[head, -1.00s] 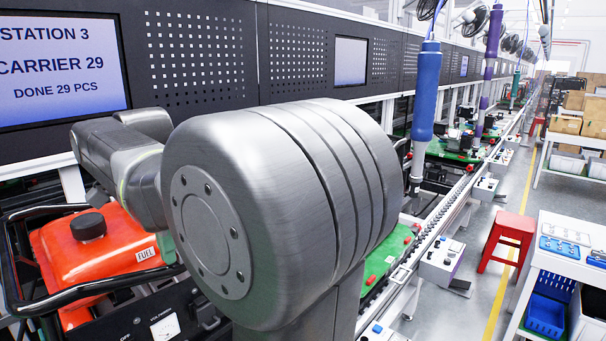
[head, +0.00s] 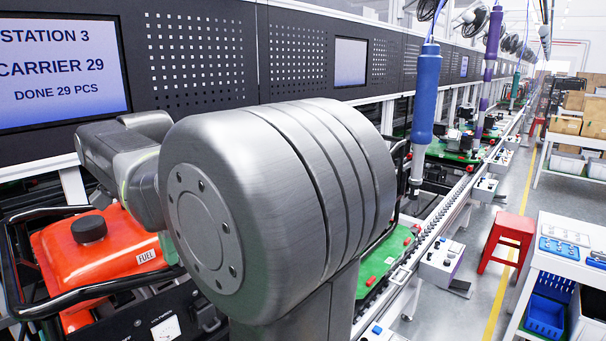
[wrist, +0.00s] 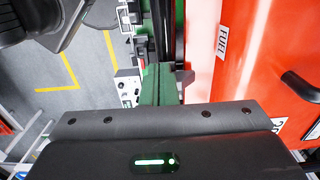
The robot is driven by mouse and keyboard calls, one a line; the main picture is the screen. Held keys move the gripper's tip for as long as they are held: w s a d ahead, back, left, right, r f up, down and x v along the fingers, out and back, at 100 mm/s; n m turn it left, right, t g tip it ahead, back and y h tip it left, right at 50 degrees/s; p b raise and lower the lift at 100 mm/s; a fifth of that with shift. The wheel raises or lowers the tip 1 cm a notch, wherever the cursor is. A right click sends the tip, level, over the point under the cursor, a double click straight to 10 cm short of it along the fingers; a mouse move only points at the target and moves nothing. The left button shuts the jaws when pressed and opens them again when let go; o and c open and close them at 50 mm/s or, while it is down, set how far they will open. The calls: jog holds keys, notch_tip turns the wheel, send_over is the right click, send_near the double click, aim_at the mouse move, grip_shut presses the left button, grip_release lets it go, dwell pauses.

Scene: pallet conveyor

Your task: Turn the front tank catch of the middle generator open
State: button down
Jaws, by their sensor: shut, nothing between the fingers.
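A generator with a red-orange fuel tank (head: 110,250) inside a black tube frame stands at the lower left of the head view. The tank has a black cap and a FUEL label, and it fills the right of the wrist view (wrist: 240,70). My gripper (wrist: 162,72) shows in the wrist view as dark green fingers shut together, with nothing between them, beside the tank's edge. I cannot tell whether they touch anything. I cannot make out the front tank catch; my arm covers much of the generator's right side in the head view.
A green carrier plate (head: 385,265) lies on the conveyor right of my arm. A blue hanging tool (head: 425,90) is above the line. A grey control box (head: 440,260), a red stool (head: 508,240) and a white table (head: 570,225) stand to the right, with open floor between.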

jog(key=shift+w+a+p, duration=0.25)
jog(key=shift+a+p, duration=0.2)
jog(key=shift+p, duration=0.95)
jog(key=shift+w+a+p, duration=0.15)
jog(key=shift+w+p, duration=0.1)
jog(key=shift+p, duration=0.4)
jog(key=shift+a, duration=0.1)
jog(key=shift+s+a+r+p, duration=0.1)
jog(key=shift+s+a+p, duration=0.05)
jog(key=shift+a+p, duration=0.15)
notch_tip(320, 180, up, 6)
jog(key=shift+f, duration=0.1)
dwell(0.4)
